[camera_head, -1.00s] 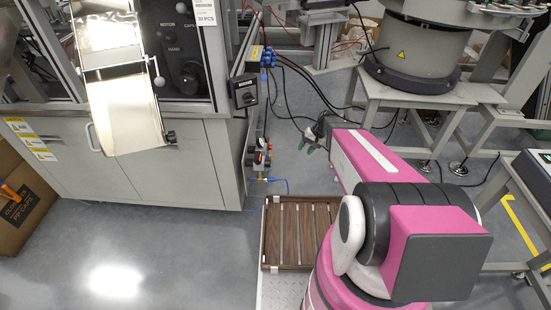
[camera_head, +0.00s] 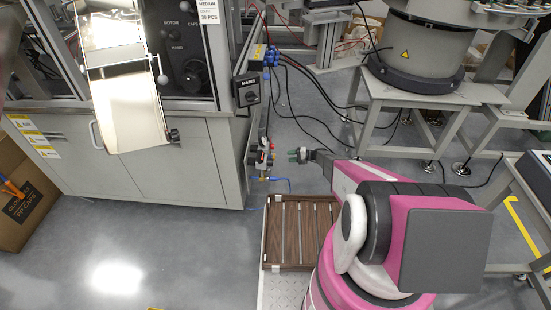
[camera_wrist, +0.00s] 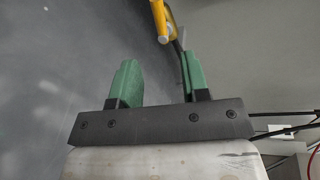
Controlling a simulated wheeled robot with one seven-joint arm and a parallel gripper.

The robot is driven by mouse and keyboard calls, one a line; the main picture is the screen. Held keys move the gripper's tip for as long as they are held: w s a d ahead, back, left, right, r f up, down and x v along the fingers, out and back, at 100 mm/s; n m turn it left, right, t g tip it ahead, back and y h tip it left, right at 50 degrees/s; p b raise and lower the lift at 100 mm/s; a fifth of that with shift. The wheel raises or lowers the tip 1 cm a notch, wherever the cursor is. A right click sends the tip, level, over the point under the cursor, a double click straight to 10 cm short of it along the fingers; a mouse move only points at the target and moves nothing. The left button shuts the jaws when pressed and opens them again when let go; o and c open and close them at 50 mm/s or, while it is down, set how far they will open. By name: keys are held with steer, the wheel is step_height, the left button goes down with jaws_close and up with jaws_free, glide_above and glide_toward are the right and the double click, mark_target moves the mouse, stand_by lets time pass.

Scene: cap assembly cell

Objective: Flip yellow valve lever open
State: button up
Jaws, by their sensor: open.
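The yellow valve lever (camera_wrist: 159,18) shows at the top of the wrist view, beyond the fingertips and nearer the right finger's line. It is not between the fingers, and its upper part is cut off by the frame edge. My gripper (camera_wrist: 157,72) has two green fingers held apart with nothing between them. In the head view my gripper (camera_head: 293,155) points left at the small valve assembly (camera_head: 264,157) on the cabinet's side, with a small gap between them. The lever itself is too small to make out clearly there.
The grey cabinet (camera_head: 172,172) stands left of my gripper. A blue hose (camera_head: 286,181) runs below the valve assembly. A brown slatted platform (camera_head: 290,264) lies below my arm. Black cables (camera_head: 315,82) hang behind, and a pale stand (camera_head: 388,118) is at the right.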

steer(key=x, duration=1)
steer(key=shift+r, duration=0.1)
jaws_close()
